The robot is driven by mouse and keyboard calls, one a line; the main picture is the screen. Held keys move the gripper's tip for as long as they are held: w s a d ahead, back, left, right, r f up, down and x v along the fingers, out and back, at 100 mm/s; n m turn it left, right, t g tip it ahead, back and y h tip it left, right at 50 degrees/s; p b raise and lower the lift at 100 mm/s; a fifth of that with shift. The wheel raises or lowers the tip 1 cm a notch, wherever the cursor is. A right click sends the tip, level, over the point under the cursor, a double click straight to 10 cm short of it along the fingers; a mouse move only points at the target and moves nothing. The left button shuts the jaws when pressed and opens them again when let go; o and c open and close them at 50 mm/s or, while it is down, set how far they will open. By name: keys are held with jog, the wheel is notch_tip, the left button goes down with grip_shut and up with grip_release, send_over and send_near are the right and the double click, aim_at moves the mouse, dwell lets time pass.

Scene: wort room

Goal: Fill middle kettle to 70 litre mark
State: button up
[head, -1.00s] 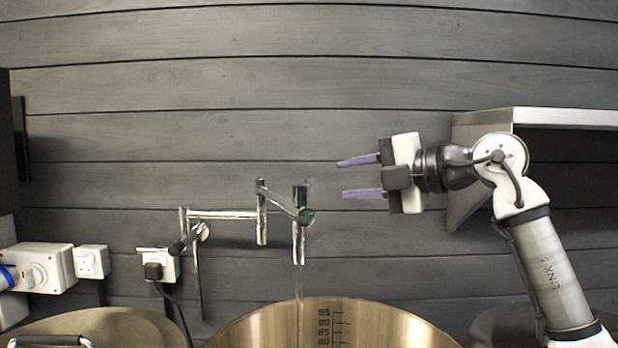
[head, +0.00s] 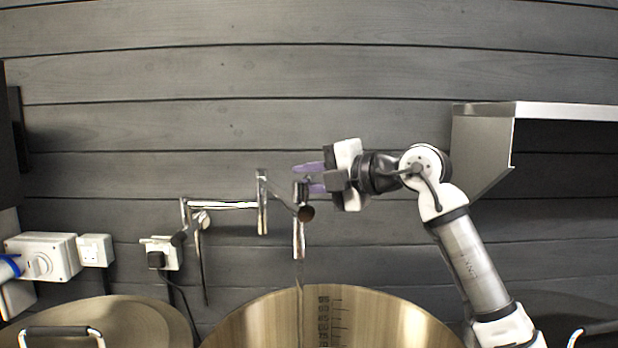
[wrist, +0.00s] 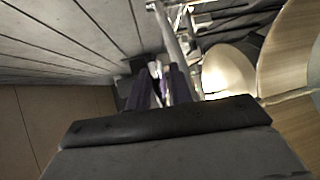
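The middle kettle (head: 375,318) is a large open brass-coloured pot at the bottom centre of the head view, with a dark litre scale (head: 324,318) on its inner wall. The scale figures are blurred and the water level is hidden below the picture. A chrome swing-arm tap (head: 299,235) hangs over the kettle and a thin stream of water (head: 300,285) runs from its spout. My gripper (head: 308,178) has purple fingers, parted, at the top of the spout by the tap's handle. In the wrist view the fingers (wrist: 160,85) show a gap with tap parts beyond; contact is unclear.
A lidded kettle (head: 110,315) stands at the lower left, and a lid handle (head: 590,330) shows at the lower right. A steel shelf (head: 560,110) juts from the wall at the right. Sockets (head: 95,250) and a plug with a cable (head: 157,258) are at the left.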

grip_shut()
jog(key=shift+a+n+g+y, duration=0.4)
jog(key=shift+n+g, duration=0.25)
jog(key=shift+g, duration=0.15)
jog(key=shift+a+n+g+y, duration=0.3)
jog(key=shift+n+g+y, duration=0.1)
jog(key=shift+n+g, duration=0.35)
jog(key=shift+o, duration=1.6)
grip_release()
jog(key=shift+f, duration=0.1)
